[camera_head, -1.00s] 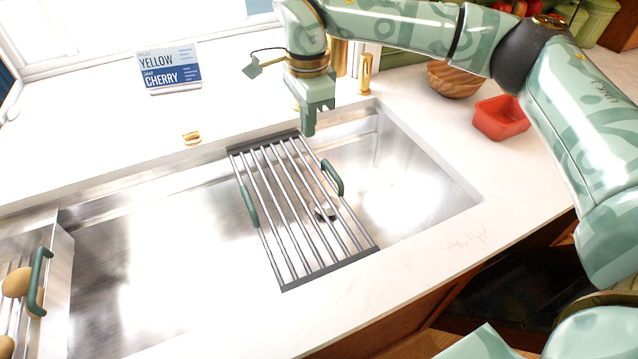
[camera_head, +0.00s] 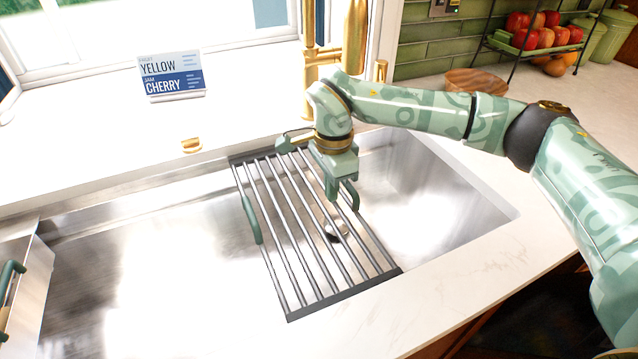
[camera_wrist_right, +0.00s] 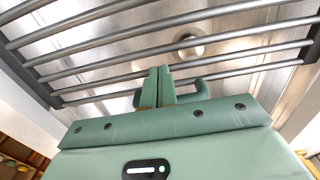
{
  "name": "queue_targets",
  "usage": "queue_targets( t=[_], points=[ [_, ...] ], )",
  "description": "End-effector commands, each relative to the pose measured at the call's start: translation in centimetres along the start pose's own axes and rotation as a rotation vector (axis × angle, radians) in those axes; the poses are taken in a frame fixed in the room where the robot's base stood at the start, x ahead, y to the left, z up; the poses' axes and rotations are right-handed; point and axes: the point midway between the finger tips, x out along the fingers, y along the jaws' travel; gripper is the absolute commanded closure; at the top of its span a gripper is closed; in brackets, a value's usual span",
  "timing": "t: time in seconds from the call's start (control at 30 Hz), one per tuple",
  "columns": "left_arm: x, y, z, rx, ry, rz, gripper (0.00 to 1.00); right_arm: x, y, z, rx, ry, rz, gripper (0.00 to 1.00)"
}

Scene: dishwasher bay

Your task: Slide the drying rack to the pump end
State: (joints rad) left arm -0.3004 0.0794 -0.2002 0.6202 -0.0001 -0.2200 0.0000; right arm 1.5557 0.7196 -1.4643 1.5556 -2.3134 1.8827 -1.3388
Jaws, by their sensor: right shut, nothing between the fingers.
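The drying rack (camera_head: 345,292), steel bars with dark end strips, lies across the sink (camera_head: 150,260). It has a green handle (camera_head: 251,220) on its left side and another (camera_head: 352,193) on its right. My right gripper (camera_head: 331,203) is shut and empty, pointing down over the rack beside the right handle. In the right wrist view the shut fingers (camera_wrist_right: 158,88) stand in front of the green handle (camera_wrist_right: 187,93); I cannot tell whether they touch it. A brass fitting (camera_head: 380,71), possibly the pump, stands behind my right wrist, its lower part hidden. My left gripper is out of view.
A tall brass faucet (camera_head: 353,40) stands behind the sink. A name card (camera_head: 171,76) and a small brass piece (camera_head: 191,145) are on the back counter. A wooden bowl (camera_head: 475,80) is at the back right. The sink right of the rack is clear.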

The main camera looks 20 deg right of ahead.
Motion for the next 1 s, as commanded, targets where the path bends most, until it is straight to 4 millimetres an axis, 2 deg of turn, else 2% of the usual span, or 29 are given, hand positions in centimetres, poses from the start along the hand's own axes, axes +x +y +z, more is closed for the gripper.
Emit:
queue_targets(
  t=[0.13, 0.53, 0.63, 0.77, 1.0],
  points=[
    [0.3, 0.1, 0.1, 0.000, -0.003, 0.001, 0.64, 0.0, 0.0, -1.2, 0.000, 0.000, 0.000, 1.00],
    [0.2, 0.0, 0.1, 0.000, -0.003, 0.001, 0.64, -0.1, 0.0, -1.5, 0.000, 0.000, 0.000, 1.00],
    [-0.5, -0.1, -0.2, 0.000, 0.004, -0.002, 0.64, -0.5, 0.0, -2.4, 0.002, 0.001, -0.001, 1.00],
    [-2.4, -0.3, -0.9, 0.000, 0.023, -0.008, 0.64, -1.1, 0.1, -5.5, 0.007, 0.002, -0.003, 1.00],
    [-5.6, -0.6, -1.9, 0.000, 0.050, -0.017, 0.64, -0.9, 0.1, -12.8, 0.008, 0.002, -0.002, 1.00]
  ],
)
